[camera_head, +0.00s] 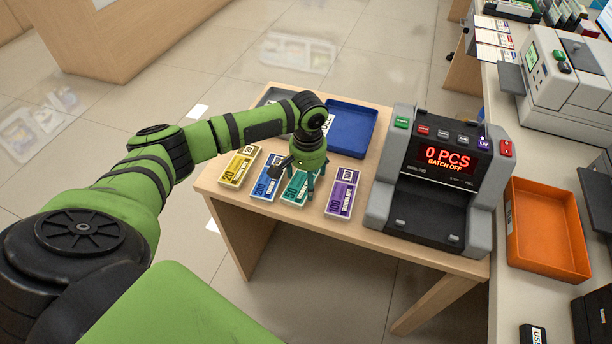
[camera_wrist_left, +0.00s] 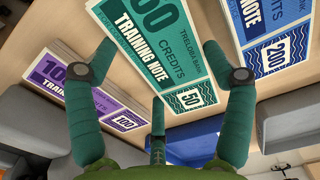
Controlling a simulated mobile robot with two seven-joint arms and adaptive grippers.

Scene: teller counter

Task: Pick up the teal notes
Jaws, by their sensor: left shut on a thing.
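In the left wrist view the teal notes (camera_wrist_left: 165,45) lie between the dark green fingers of my left gripper (camera_wrist_left: 158,50), one at each long side. The gripper is shut on the bundle. I cannot tell any gap between the bundle and the table. My right gripper is not in view.
Yellow notes (camera_head: 239,168), blue notes (camera_head: 268,183) and purple notes (camera_head: 342,196) lie close by on the table. A blue tray (camera_head: 373,128) is behind. A grey counting machine (camera_head: 404,150) reading 0 PCS stands right, with an orange tray (camera_head: 543,258) on the counter beyond.

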